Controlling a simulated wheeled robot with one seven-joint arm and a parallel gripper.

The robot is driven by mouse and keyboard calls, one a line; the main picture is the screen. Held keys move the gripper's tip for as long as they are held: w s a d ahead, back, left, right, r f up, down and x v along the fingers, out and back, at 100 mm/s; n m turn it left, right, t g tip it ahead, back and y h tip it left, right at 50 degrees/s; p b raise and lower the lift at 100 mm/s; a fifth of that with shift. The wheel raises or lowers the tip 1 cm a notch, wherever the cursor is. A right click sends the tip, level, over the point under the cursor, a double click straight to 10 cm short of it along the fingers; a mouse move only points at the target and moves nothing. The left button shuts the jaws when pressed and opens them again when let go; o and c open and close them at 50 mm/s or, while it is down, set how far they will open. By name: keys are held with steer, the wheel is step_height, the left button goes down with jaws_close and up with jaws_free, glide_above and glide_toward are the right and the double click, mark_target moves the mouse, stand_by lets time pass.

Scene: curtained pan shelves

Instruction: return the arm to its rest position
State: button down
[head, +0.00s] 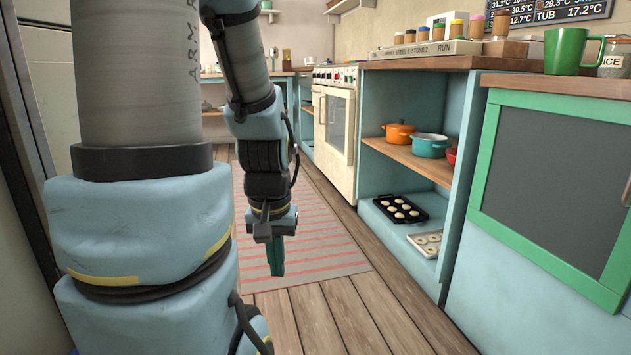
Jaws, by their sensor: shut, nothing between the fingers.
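My arm comes in from the upper left of the head view and bends down, with its end hanging in front of the striped rug. My gripper (276,262) points down with its teal fingers together. Nothing shows between them. It hangs in open air, well to the left of the shelves and apart from them.
An open blue shelf unit on the right holds an orange pot (398,133), a teal pot (429,146), a dark muffin tin (400,209) and a light tray (427,243). A green-framed dark panel (556,180) stands beside it. The rug (325,235) and wooden floor (372,318) are clear.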

step_height(320, 180, up, 38)
steer(key=p, duration=3.5)
steer(key=shift+w+d+p, duration=0.2)
steer(key=shift+w+p, duration=0.15)
steer(key=shift+w, duration=0.05)
